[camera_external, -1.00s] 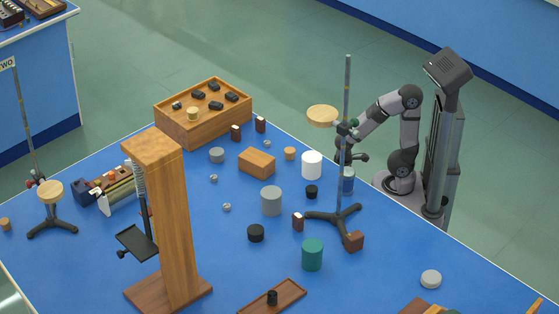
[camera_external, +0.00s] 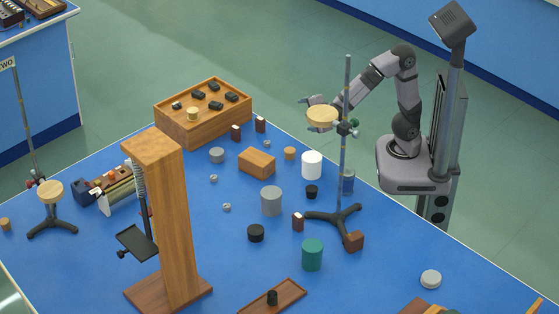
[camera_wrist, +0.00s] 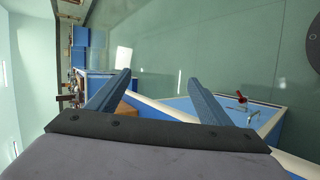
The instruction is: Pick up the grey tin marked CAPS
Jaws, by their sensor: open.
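No CAPS lettering is readable, so I cannot tell which tin bears it. A larger plain grey cylinder (camera_external: 271,201) stands upright mid-bench. A smaller grey cylinder (camera_external: 217,155) stands near the wooden tray box. A blue-grey tin (camera_external: 348,183) stands partly hidden behind the stand's rod. My gripper (camera_external: 309,101) is raised above the bench's far side, just behind the round wooden disc on the stand, apart from all the tins. In the wrist view my gripper (camera_wrist: 157,78) has its two fingers spread with nothing between them; no tin shows there.
A tall rod stand (camera_external: 346,130) with a wooden disc (camera_external: 322,116) is close in front of my gripper. A white cylinder (camera_external: 312,165), green cylinder (camera_external: 312,255) and wooden block (camera_external: 257,162) stand nearby. A wooden tower (camera_external: 176,230) rises at left front.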

